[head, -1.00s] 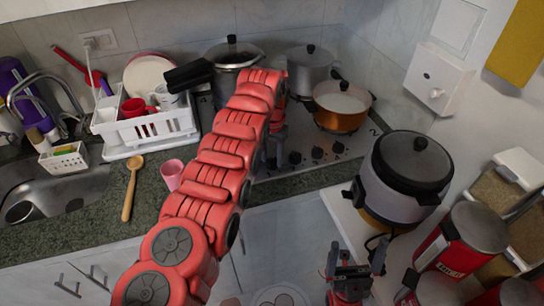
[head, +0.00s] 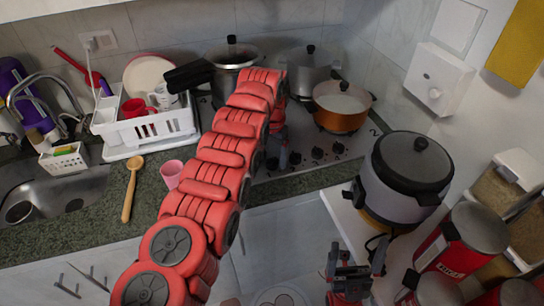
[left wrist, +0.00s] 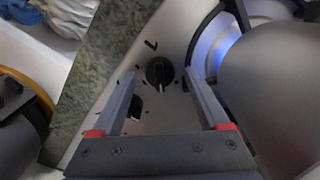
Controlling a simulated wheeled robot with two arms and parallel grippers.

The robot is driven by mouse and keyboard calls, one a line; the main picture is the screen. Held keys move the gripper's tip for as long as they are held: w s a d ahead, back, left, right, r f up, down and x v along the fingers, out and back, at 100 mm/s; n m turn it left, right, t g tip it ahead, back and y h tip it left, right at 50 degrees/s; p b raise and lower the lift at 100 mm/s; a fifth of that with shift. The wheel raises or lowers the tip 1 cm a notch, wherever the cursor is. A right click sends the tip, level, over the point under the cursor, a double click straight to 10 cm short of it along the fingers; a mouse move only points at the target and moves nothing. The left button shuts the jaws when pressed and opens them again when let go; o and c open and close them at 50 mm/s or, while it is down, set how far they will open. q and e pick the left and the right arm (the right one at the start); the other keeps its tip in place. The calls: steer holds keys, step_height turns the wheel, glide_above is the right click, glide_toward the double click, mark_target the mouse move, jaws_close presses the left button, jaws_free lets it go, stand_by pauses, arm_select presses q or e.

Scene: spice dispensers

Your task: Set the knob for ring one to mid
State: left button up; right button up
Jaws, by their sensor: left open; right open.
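A black stove knob (left wrist: 160,72) with a light pointer line shows in the left wrist view, between the finger ends of my open left gripper (left wrist: 163,80). I cannot tell whether the fingers touch it. A second dark knob (left wrist: 135,107) lies nearer the camera, partly hidden by the left finger. In the head view my left gripper (head: 282,157) is over the left end of the stove's front knob row, partly hidden by my red arm. Other knobs (head: 317,153) stand to its right. My right gripper (head: 348,268) is open and empty at the bottom, away from the stove.
A burner (left wrist: 217,48) glows blue beside the knob in the left wrist view, near a large grey pot (left wrist: 275,85). In the head view, pots and an orange pan (head: 341,108) stand on the stove (head: 300,172). A rice cooker (head: 405,180) is at right, a pink cup (head: 172,173) at left.

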mark_target(272, 160)
arm_select(q)
steer(key=shift+r, duration=0.3)
step_height(272, 160, up, 2)
steer(key=shift+r+p, duration=0.1)
steer(key=shift+p, duration=0.25)
step_height(272, 160, up, 14)
steer(key=p, duration=1.3)
steer(key=shift+r, duration=0.25)
